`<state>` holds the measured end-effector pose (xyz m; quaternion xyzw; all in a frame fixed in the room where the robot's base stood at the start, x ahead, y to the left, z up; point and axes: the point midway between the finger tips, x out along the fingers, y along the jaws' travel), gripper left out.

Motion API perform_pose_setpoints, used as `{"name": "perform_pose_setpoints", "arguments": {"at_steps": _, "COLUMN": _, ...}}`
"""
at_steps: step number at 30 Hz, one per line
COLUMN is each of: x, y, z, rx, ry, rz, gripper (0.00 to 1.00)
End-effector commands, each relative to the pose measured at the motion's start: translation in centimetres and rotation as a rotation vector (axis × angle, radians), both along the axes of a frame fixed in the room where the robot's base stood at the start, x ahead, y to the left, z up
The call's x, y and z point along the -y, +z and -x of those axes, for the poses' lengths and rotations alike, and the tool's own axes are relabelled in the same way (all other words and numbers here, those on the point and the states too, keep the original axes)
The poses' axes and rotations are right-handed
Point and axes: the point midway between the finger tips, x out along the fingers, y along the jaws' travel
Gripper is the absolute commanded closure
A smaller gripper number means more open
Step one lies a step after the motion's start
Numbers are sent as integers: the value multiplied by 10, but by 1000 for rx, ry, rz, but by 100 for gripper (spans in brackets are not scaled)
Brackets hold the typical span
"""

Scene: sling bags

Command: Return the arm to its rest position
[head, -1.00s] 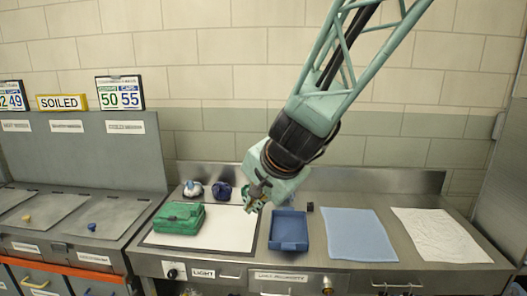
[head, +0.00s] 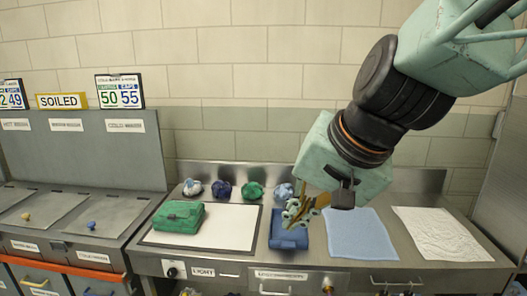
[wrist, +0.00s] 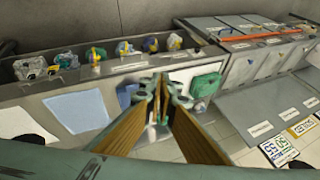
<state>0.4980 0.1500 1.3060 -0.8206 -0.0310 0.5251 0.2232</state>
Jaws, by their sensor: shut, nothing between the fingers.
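My gripper (head: 297,212) hangs in the air over the right-hand bench in the head view, in front of the blue tray (head: 288,232). It is shut and empty. In the wrist view its two fingers (wrist: 161,88) converge, with nothing between them. The arm comes in from the upper right of the head view. The gripper partly covers the tray there; the tray also shows left of the fingers in the wrist view (wrist: 126,95).
A blue cloth (head: 360,234) and a white cloth (head: 440,234) lie at right. Several bundles, including a green one (head: 253,191), line the bench's back. Lidded bins (head: 107,213) stand left.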

Motion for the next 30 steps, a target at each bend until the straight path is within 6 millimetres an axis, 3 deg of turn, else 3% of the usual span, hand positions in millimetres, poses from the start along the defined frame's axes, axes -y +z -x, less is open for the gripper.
{"name": "perform_pose_setpoints", "arguments": {"at_steps": 14, "x": 58, "y": 6, "z": 89, "rx": -14, "ry": 110, "rz": 148, "gripper": 100}}
{"name": "perform_pose_setpoints", "arguments": {"at_steps": 30, "x": 127, "y": -3, "z": 192, "rx": -63, "ry": 191, "rz": 339, "gripper": 100}}
